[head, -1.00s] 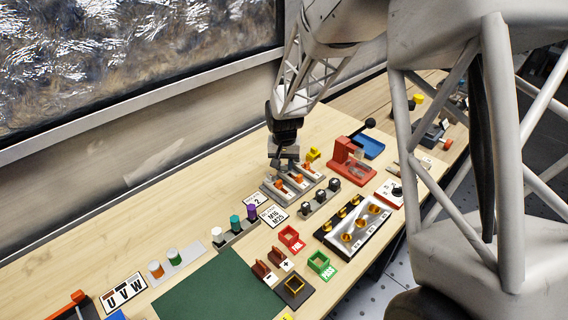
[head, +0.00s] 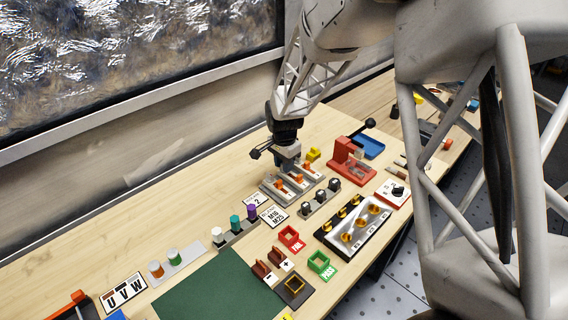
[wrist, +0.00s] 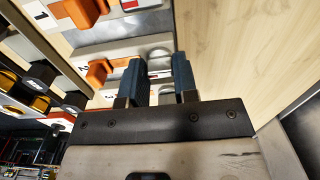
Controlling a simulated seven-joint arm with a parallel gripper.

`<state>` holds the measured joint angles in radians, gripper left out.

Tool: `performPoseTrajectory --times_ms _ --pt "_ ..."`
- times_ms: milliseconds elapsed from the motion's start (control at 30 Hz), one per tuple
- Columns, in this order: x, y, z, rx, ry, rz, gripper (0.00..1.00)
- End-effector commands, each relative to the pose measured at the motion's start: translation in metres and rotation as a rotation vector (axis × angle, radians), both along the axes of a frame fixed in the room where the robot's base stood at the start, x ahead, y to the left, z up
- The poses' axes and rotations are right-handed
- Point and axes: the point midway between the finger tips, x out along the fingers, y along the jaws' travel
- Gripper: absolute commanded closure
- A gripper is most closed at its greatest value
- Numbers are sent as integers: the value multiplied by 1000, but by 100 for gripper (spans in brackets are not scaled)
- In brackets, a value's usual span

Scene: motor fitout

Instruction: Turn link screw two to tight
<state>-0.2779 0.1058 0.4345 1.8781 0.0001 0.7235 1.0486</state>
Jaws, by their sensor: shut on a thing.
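The grey link block (head: 270,190) has several numbered rows with orange parts. In the wrist view, row two has an orange lever (wrist: 100,72) beside its number. A silver rounded screw head (wrist: 160,54), which looks like link screw two, lies at the right end of that row. My gripper (wrist: 158,66) has its two blue-padded fingers on either side of this head, shut on it. The head's slot and how tight it is cannot be made out. In the head view my gripper (head: 289,166) points down at the block's far end and hides the screw.
A red press (head: 352,172) with a black-knobbed lever stands to the right, by a blue tray (head: 368,147). A yellow part (head: 313,155) sits just behind the block. Black-topped pieces (head: 320,195) stand in front. Bare wooden table lies to the left.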

Motion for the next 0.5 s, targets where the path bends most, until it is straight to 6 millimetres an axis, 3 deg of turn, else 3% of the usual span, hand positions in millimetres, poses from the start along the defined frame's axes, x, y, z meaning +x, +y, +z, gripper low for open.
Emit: performPoseTrajectory --times_ms 433,467,500 --pt "1 0 1 0 -1 -16 96" --pt "1 0 1 0 -1 -16 71" --pt "0 0 1 0 -1 -15 65"
